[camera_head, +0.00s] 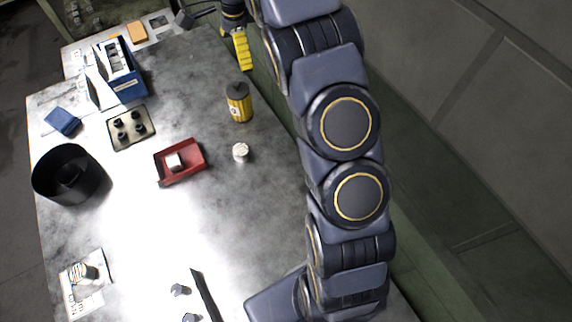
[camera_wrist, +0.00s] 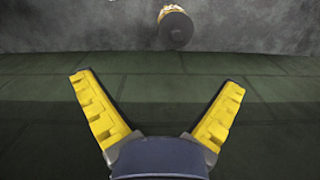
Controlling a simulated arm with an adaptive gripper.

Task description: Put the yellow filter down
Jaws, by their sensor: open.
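The yellow filter (camera_head: 239,108), a yellow cylinder with a dark top and a pale label, stands upright on the grey table near its right edge.
A small white-topped cylinder (camera_head: 240,152) and a red tray (camera_head: 190,174) are near the filter. A black plate with several dark pegs (camera_head: 131,127), a blue box (camera_head: 130,89) and a black round bin (camera_head: 50,172) stand further left. Green floor (camera_wrist: 160,65) lies below my fingers.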

